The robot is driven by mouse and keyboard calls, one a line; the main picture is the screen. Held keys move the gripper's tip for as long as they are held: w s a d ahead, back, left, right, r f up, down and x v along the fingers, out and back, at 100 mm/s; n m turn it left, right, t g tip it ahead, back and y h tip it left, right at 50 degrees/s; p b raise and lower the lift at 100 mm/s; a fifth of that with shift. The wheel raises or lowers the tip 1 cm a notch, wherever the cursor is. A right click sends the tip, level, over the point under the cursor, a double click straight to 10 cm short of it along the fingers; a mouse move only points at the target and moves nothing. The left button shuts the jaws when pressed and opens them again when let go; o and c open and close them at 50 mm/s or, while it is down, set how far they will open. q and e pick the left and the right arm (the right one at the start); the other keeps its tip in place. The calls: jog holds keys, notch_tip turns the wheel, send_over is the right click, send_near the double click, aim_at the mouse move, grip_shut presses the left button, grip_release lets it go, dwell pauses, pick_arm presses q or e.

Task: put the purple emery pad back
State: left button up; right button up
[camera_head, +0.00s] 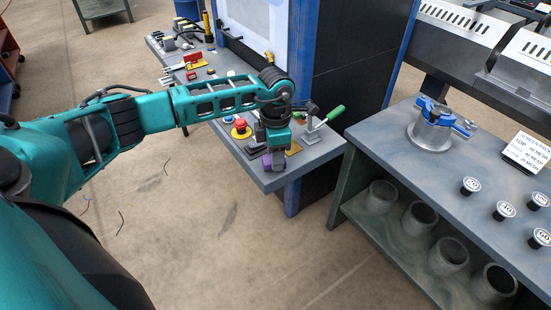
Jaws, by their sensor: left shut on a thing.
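The purple emery pad (273,161) shows just below my left gripper (274,152), near the front corner of the left workbench (275,183). My left arm reaches in from the left, and its gripper points down and is shut on the pad. The fingers are small here and partly hidden by the wrist. I cannot tell whether the pad touches the bench top. My right gripper is not in view.
A green-handled toggle clamp (318,124) stands right of the gripper, and a red emergency button on yellow (241,128) stands left. A blue clamp on a metal ring (432,122) and several labelled black pucks (503,210) sit on the right bench (405,160).

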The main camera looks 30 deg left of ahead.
pick_arm(q)
jog(key=shift+f, duration=0.8)
jog(key=o, duration=1)
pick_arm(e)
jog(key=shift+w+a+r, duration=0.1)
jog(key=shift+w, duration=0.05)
